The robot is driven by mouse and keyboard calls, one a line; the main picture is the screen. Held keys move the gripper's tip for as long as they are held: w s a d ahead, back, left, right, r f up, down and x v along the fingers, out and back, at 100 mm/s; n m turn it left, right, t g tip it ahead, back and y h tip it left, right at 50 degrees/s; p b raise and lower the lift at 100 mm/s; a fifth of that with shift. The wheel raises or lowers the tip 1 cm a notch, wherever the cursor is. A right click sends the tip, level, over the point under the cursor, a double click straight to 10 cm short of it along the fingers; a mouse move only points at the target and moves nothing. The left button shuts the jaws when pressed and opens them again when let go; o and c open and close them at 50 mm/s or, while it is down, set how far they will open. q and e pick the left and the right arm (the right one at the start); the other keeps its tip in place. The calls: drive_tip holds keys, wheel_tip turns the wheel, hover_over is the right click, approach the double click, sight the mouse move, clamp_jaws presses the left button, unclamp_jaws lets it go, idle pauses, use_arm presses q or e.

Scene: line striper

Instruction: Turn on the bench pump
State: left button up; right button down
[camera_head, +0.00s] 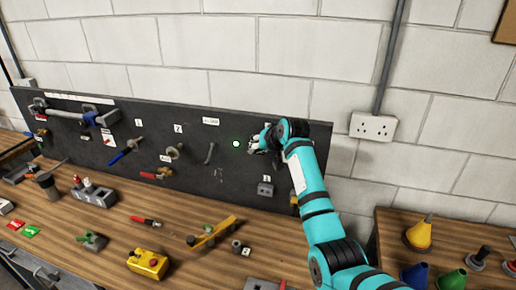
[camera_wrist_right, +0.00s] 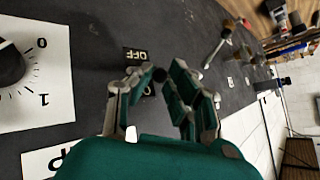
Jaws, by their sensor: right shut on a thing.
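My right gripper (camera_head: 259,143) is at the dark upright panel (camera_head: 193,120). In the wrist view its fingers (camera_wrist_right: 160,85) are closed around a small black knob or lever tip (camera_wrist_right: 159,75). A black label reading OFF (camera_wrist_right: 136,56) is just beyond the fingers; part of another label is hidden behind them. A black dial (camera_wrist_right: 10,65) on a white plate marked 0 and 1 is to the left in the wrist view. Which control belongs to the bench pump cannot be told. My left gripper is out of view.
Tools hang on the panel, including a blue clamp (camera_head: 90,119). The wooden bench (camera_head: 115,225) below holds a yellow box (camera_head: 148,263), a yellow-handled tool (camera_head: 215,232) and several small parts. Cones (camera_head: 419,234) stand on the right-hand table. A wall socket (camera_head: 373,126) is right of the panel.

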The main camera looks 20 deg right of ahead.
drive_tip(key=shift+r, duration=0.1)
drive_tip(key=c, duration=1.2)
unclamp_jaws()
drive_tip(key=shift+c, duration=0.2)
drive_tip(key=v, duration=1.2)
